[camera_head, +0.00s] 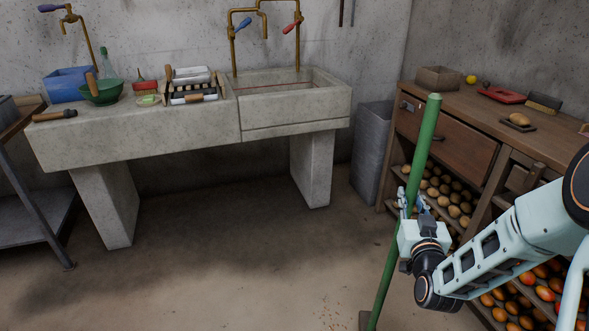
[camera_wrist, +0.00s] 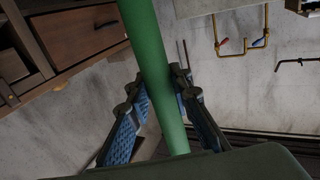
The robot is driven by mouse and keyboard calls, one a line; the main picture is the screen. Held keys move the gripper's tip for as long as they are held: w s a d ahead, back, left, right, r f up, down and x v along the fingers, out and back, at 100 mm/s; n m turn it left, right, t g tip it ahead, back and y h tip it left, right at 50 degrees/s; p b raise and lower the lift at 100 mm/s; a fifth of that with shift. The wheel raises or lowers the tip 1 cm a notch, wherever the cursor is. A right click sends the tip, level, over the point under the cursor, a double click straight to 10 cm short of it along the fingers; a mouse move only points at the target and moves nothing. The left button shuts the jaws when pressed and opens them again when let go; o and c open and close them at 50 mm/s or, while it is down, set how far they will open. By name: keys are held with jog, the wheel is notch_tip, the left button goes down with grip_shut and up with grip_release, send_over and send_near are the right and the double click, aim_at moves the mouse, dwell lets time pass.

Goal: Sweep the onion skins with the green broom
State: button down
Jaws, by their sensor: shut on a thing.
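The green broom (camera_head: 425,146) stands nearly upright, its handle leaning slightly right at the top. Its lower end reaches the floor near the bottom of the head view, where only part of a dark broom head (camera_head: 366,321) shows. My gripper (camera_head: 410,203) is shut on the handle around its middle. In the wrist view the green handle (camera_wrist: 152,62) runs between the two blue-padded fingers (camera_wrist: 160,105). Small orange-brown flecks, likely the onion skins (camera_head: 335,312), lie on the floor just left of the broom's lower end.
A concrete sink counter (camera_head: 140,130) with bowls and a dish rack stands along the back wall. A grey bin (camera_head: 371,150) stands beside it. A wooden cabinet (camera_head: 450,134) with shelves of onions is at the right, close to my arm. The floor at centre left is clear.

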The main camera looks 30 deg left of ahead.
jog(key=s+a+r+n+g+y+p, duration=0.1)
jog(key=s+a+r+n+g+y, duration=0.2)
jog(key=a, duration=1.2)
jog(key=s+a+n+g+y+p, duration=0.2)
jog(key=s+a+n+y, duration=0.3)
jog(key=a, duration=0.9)
jog(key=shift+s+f+m+g+h+b, duration=0.2)
jog(key=shift+f+m+b, duration=0.35)
jog(key=shift+f, duration=0.5)
jog(key=shift+s+f+m+g+h+b, duration=0.1)
jog(key=shift+s+f+m+h+b, duration=0.35)
jog(key=shift+f, duration=0.55)
jog(key=shift+w+a+f+b, duration=0.1)
jog(key=shift+w+f+b, duration=0.05)
jog(key=shift+f+b, duration=0.65)
jog(key=w+d+b, duration=0.1)
jog(key=w+d, duration=1)
jog(key=w, duration=0.4)
jog(key=w+d+b, duration=0.2)
jog(key=w+d, duration=1)
jog(key=w, duration=0.3)
jog(key=shift+d, duration=0.1)
